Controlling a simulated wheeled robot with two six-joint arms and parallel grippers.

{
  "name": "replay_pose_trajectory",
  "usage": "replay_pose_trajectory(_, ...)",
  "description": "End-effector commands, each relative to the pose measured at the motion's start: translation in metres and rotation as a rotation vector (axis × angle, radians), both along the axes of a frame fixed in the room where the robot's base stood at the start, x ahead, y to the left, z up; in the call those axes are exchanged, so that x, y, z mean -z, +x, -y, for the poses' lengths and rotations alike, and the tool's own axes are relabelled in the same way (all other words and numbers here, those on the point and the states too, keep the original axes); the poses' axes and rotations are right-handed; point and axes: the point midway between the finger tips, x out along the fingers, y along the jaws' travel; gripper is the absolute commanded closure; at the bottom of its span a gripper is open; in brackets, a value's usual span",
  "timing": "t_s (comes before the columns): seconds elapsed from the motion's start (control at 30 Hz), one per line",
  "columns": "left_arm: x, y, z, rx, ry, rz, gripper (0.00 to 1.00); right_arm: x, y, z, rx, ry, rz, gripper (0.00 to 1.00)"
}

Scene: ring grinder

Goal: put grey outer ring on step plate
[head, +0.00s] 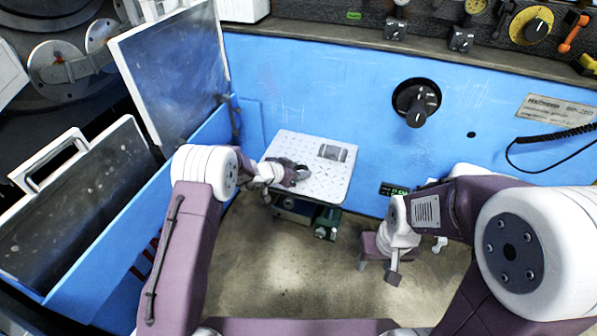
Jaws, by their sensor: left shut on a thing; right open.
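The step plate (322,184) is a white, dotted, square plate in front of the blue machine wall, at the middle of the head view. My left gripper (290,173) is over the plate's left part, shut on a small dark grey thing that looks like the grey outer ring (301,174). The ring is mostly hidden by the gripper and too small to show its shape. I cannot tell whether it touches the plate. My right gripper (394,271) hangs open and empty, to the right of the plate and lower in the picture.
A grey square patch (333,153) is on the plate's back right part. Dark and green boxes (328,222) are beneath the plate. A blue wall with a black knob (417,103) stands behind. Upright framed panels (172,75) border the left. Bare floor lies in front.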

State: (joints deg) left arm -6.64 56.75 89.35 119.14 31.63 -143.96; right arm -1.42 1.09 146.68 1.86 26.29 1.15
Motion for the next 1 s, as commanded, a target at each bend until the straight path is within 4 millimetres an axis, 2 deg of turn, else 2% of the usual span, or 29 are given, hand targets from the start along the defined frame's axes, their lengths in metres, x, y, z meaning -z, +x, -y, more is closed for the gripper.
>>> replay_pose_trajectory(0.27,0.002,0.000,0.000,0.000,-0.001,0.001,0.99,0.005,0.000,0.000,0.000,0.000,0.000,0.50)
replay_pose_trajectory(0.3,0.002,0.000,0.000,-0.001,-0.001,-0.001,0.51,0.005,0.000,0.000,0.000,0.000,0.000,0.50)
replay_pose_trajectory(0.37,0.001,0.000,0.000,-0.001,0.000,-0.001,0.34,0.004,0.000,0.000,0.000,0.000,0.000,0.50)
replay_pose_trajectory(0.4,0.001,0.000,0.000,-0.001,0.000,-0.001,0.32,0.004,0.000,0.000,0.000,0.000,0.000,0.50)
replay_pose_trajectory(0.67,0.000,0.000,0.000,-0.001,-0.001,-0.001,0.32,0.003,0.000,0.000,0.000,0.000,0.000,0.50)
replay_pose_trajectory(0.77,-0.005,0.000,0.000,0.000,0.001,-0.001,0.32,-0.004,0.000,0.000,0.000,0.000,0.000,0.50)
replay_pose_trajectory(0.87,-0.012,-0.009,-0.009,-0.003,0.000,0.000,0.32,-0.003,0.000,0.000,0.000,0.000,0.000,0.50)
replay_pose_trajectory(1.0,-0.033,-0.031,-0.028,-0.004,-0.001,0.001,0.32,-0.007,0.000,0.000,0.000,0.000,0.000,0.50)
